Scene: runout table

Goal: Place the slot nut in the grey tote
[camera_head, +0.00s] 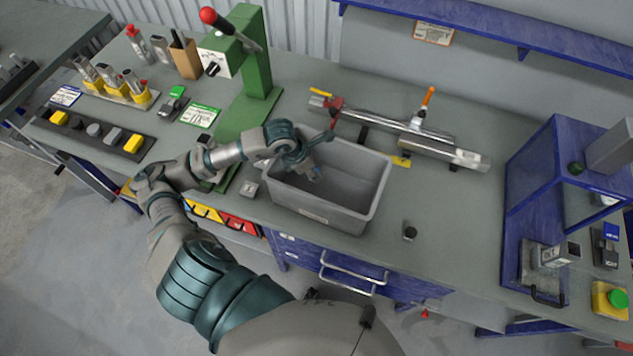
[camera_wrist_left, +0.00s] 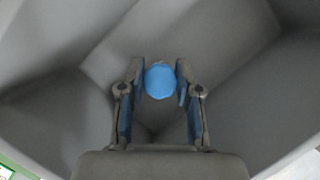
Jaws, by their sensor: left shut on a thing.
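The grey tote (camera_head: 345,213) stands on the bench in the middle of the head view. Its walls fill the left wrist view (camera_wrist_left: 60,125). My left gripper (camera_head: 314,174) reaches over the tote's back left rim, with its fingers pointing down inside the opening. It is shut on a small blue rounded piece, apparently the slot nut (camera_wrist_left: 160,82), held between the fingertips in the left wrist view. The tote floor around it looks empty. The gap between the piece and the floor is hard to judge. My right gripper is not in view.
A green press (camera_head: 258,60) stands behind and left of the tote. A metal rail fixture (camera_head: 400,135) lies behind it. A small grey block (camera_head: 249,188) is left of the tote, a dark cylinder (camera_head: 410,232) right. A blue frame (camera_head: 555,180) stands farther right.

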